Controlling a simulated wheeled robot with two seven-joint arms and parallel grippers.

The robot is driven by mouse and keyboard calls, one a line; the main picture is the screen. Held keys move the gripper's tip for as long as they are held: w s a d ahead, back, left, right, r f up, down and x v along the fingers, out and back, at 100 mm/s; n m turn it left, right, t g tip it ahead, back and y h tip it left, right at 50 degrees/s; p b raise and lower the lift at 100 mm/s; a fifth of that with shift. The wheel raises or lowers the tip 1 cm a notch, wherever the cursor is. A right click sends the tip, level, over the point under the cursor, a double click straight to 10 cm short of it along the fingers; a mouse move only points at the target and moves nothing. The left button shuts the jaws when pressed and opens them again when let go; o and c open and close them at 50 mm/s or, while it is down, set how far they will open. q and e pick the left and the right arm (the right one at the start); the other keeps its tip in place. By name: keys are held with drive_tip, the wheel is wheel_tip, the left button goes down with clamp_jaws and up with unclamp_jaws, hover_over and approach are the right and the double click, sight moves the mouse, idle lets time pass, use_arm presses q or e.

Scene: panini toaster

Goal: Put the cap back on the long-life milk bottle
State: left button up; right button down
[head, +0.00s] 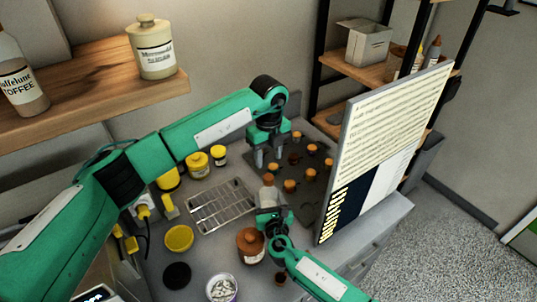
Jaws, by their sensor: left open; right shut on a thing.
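My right gripper (270,208) is shut on a small pale bottle (268,193), which stands up from its fingers near the wire rack; it looks like the milk bottle, but I cannot read a label. My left gripper (271,158) is open, with its fingers pointing down, above and behind the pale bottle and apart from it. It is at the left edge of a dark mat (309,190) that holds several small orange-brown topped items (290,186). I cannot tell which item is the milk bottle's cap.
A wire rack (222,205) lies left of the grippers. Yellow jars (198,164) stand behind it. A large printed panel (385,150) stands close on the right.

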sight(268, 176)
use_arm(q)
drive_tip(key=shift+f, duration=0.1)
drive_tip(key=shift+f, duration=3.9)
drive_tip(key=c, duration=1)
drive_tip(key=m, duration=0.6)
drive_tip(key=shift+m, duration=0.4)
clamp_jaws()
drive_tip(key=m, duration=0.6)
drive_tip(key=shift+m, duration=0.3)
drive_tip(key=m, duration=1.2)
drive_tip(key=shift+w, duration=0.1)
drive_tip(key=o, duration=1.1)
unclamp_jaws()
